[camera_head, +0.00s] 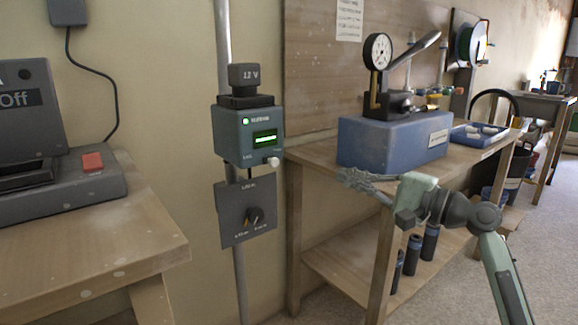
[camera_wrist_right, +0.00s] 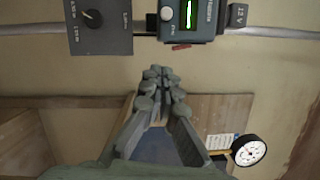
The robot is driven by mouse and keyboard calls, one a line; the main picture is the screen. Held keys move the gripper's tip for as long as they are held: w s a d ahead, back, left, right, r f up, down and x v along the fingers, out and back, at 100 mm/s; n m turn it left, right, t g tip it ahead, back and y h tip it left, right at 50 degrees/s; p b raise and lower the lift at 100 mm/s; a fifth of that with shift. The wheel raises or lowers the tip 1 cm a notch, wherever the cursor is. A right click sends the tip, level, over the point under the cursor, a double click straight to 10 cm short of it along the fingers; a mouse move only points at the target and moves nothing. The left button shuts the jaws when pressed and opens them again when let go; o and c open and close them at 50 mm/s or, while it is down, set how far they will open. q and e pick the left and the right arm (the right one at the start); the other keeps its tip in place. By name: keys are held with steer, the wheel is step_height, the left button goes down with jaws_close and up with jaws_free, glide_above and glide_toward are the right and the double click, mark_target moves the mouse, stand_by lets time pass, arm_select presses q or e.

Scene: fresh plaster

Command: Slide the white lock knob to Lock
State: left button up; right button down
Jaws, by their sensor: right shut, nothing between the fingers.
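The white lock knob (camera_head: 273,161) sits at the lower right of a grey-green box (camera_head: 232,146) on a vertical pole. The box has a lit green display. In the right wrist view the knob (camera_wrist_right: 167,14) shows at the top, on the box's left end. My right gripper (camera_head: 346,176) is shut and empty, to the right of the knob and slightly lower, apart from it. In the right wrist view its fingertips (camera_wrist_right: 161,90) are together below the box. My left gripper is not in view.
A grey dial panel (camera_head: 232,222) hangs on the pole under the box. A workbench (camera_head: 318,153) with a blue gauge press (camera_head: 365,145) stands right of the pole, behind my right gripper. A wooden table (camera_head: 120,235) with a dark device is at left.

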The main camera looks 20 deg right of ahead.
mark_target(275, 166)
steer(key=shift+w+a, duration=0.1)
steer(key=w+a, duration=0.2)
steer(key=w+a+p, duration=0.1)
steer(key=w+a, duration=0.1)
steer(key=a, duration=0.1)
steer(key=w+a+r, duration=0.1)
steer(key=w+a, duration=0.2)
steer(key=shift+w+a, duration=0.1)
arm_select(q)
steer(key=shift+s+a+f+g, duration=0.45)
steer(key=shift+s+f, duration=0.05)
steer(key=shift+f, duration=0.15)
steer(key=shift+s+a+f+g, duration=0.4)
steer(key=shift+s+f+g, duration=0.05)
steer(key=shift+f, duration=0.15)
arm_select(e)
steer(key=shift+s+a, duration=0.2)
steer(key=shift+a, duration=0.3)
steer(key=a+p, duration=0.2)
steer(key=shift+s+a+r+p, duration=0.1)
steer(key=shift+s+r+p, duration=0.1)
steer(key=shift+s+p, duration=0.15)
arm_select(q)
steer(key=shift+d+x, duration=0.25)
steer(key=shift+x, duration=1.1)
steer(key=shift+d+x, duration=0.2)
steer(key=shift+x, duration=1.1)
arm_select(e)
steer(key=shift+s+a+f, duration=0.15)
steer(key=shift+a, duration=0.05)
